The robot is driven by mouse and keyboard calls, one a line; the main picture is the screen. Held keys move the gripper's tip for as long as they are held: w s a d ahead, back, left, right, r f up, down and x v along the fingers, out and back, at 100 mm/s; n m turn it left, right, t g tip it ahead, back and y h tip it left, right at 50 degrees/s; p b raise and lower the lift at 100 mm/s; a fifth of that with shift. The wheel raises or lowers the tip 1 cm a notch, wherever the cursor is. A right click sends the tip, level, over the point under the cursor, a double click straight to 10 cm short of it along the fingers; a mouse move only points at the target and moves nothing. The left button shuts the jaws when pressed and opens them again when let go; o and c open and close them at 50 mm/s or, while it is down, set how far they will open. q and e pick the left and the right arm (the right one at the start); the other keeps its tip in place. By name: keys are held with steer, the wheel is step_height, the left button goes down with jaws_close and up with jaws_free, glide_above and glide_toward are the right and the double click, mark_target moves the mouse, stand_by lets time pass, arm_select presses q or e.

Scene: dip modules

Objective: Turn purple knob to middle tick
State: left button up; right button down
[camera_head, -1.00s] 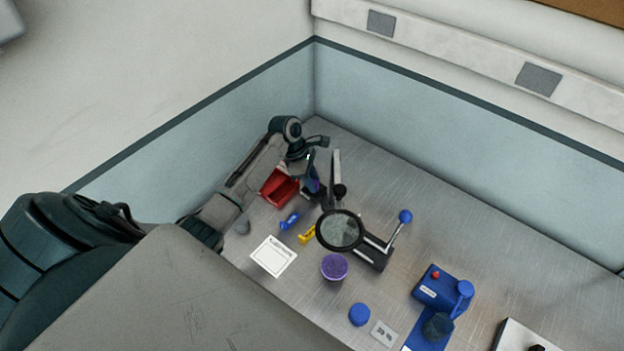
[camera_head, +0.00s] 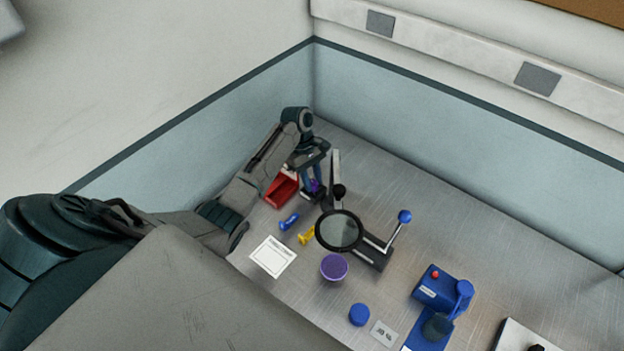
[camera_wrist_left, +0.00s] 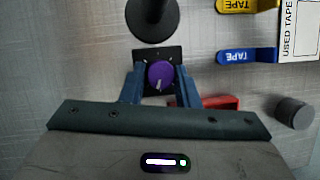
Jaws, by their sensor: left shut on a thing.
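The purple knob (camera_wrist_left: 160,76) sits on a dark square plate (camera_wrist_left: 145,56) with small light tick marks. A pale pointer line on the knob points toward the bottom of the left wrist view. My left gripper (camera_wrist_left: 160,82) is shut on the knob, with one blue finger on each side. In the head view the gripper (camera_head: 312,184) points down at the knob beside the red bin, and its fingers hide most of the knob. Which tick the pointer lines up with is too small to tell. My right gripper is not in view.
A red bin (camera_head: 280,188) stands close left of the gripper. A magnifier (camera_head: 340,231) with a black rim, blue and yellow tape pieces (camera_head: 289,221), a white card (camera_head: 272,257) and a purple round container (camera_head: 334,267) lie nearer.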

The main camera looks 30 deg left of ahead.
arm_select(q)
steer(key=m+g, duration=0.1)
steer(key=m, duration=0.2)
steer(key=m+g+y, duration=0.1)
steer(key=m, duration=0.2)
steer(key=shift+w+d+r, duration=0.1)
steer(key=shift+w+d, duration=0.05)
steer(key=shift+w, duration=0.05)
steer(key=m+y, duration=0.1)
steer(key=m, duration=0.2)
steer(key=shift+d+m+g+y, duration=0.1)
steer(key=shift+m+g+y, duration=0.2)
steer(key=shift+m+y, duration=0.6)
steer(key=shift+m, duration=1)
steer(key=o, duration=1)
